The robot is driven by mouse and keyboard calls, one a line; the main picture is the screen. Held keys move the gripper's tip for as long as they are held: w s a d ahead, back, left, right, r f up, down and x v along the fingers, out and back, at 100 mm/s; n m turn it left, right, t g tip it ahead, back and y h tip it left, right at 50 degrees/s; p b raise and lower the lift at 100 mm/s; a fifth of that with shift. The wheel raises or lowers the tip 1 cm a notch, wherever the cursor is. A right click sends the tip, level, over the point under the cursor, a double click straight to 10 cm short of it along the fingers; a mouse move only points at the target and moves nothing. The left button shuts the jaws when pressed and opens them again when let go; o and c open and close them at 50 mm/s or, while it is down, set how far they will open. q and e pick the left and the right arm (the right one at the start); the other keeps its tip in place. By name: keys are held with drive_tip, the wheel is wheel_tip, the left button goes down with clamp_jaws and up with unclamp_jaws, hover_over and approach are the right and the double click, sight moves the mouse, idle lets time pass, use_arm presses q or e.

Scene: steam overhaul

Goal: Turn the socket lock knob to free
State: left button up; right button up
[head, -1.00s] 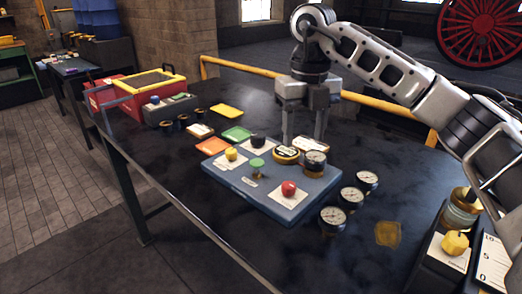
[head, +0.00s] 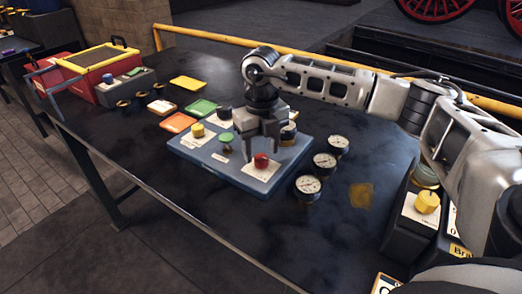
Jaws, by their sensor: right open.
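A blue panel (head: 205,160) lies on the dark workbench with several knobs on it. A red knob (head: 261,160) sits on a white plate near its front right corner. A yellow knob (head: 198,131), a black knob (head: 224,113) and a green knob (head: 226,138) stand further left. Another yellow knob (head: 427,202) is on a dark box at the right. I cannot read which knob is the socket lock. My right gripper (head: 264,154) points down, open, its fingers over or around the red knob; contact is unclear. My left gripper is out of view.
Several gauges (head: 308,186) stand right of the panel. Coloured trays (head: 178,122) lie behind it to the left. A red toolbox (head: 92,68) and a grey box (head: 128,83) are at the far left. The bench front is clear.

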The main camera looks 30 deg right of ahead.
drive_tip(key=shift+f, duration=0.9)
drive_tip(key=shift+c, duration=0.2)
drive_tip(key=c, duration=0.9)
